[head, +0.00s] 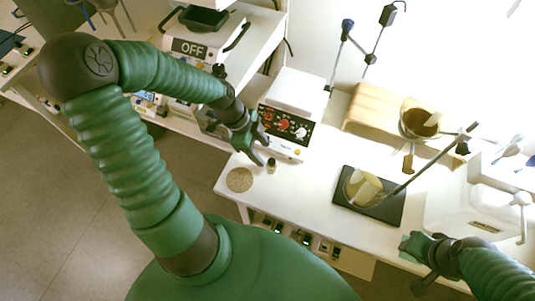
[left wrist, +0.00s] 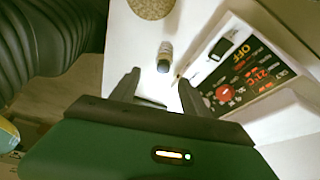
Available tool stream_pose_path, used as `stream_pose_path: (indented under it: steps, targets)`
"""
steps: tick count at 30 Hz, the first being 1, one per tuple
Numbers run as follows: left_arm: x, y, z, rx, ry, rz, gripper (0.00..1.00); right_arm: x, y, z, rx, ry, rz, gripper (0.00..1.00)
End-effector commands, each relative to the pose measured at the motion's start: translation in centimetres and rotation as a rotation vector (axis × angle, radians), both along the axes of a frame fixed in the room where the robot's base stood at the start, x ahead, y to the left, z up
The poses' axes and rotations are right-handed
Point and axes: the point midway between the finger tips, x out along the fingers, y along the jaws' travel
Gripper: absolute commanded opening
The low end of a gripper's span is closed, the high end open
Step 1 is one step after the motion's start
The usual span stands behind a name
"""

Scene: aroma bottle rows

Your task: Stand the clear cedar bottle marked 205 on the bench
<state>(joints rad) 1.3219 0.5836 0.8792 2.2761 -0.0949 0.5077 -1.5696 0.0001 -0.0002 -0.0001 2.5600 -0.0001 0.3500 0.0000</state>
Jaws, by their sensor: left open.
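A small bottle (head: 271,165) with a dark part stands on the white bench (head: 300,192), close to the front edge and just right of a round cork mat (head: 239,180). It also shows in the left wrist view (left wrist: 165,56), beyond the fingertips; its marking is too small to read. My left gripper (head: 262,152) is open and empty, just above and beside the bottle, apart from it. The left wrist view shows its two fingers (left wrist: 155,88) spread. My right gripper (head: 408,246) is at the lower right, by the bench's front edge, away from the bottle; its jaws are unclear.
A white instrument with a red-and-black panel (head: 287,125) stands right behind the bottle. A black plate with a beaker (head: 370,196) and a slanting rod stand to the right. Bare bench lies between bottle and plate.

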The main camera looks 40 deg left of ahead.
Motion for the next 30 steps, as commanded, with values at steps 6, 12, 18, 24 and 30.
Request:
stream_pose_path:
  steps: [6, 12, 18, 24, 30]
  targets:
    - [-1.8, -2.3, -0.8, 0.099, 0.164, 0.194, 0.54, 0.0, 0.0, 0.0, 0.0, 0.0, 0.0, 0.36]
    - [-2.8, -4.8, 1.3, 0.226, 0.205, 0.656, 0.54, 0.0, 0.0, 0.0, 0.0, 0.0, 0.0, 0.36]
    - [-2.6, -7.7, 4.3, 0.139, 0.143, 1.035, 0.54, 0.0, 0.0, 0.0, 0.0, 0.0, 0.0, 0.36]
    - [-2.5, -8.4, 4.8, 0.092, 0.139, 1.131, 0.54, 0.0, 0.0, 0.0, 0.0, 0.0, 0.0, 0.36]
    - [-2.5, -8.4, 4.8, 0.094, 0.14, 1.13, 0.54, 0.0, 0.0, 0.0, 0.0, 0.0, 0.0, 0.36]
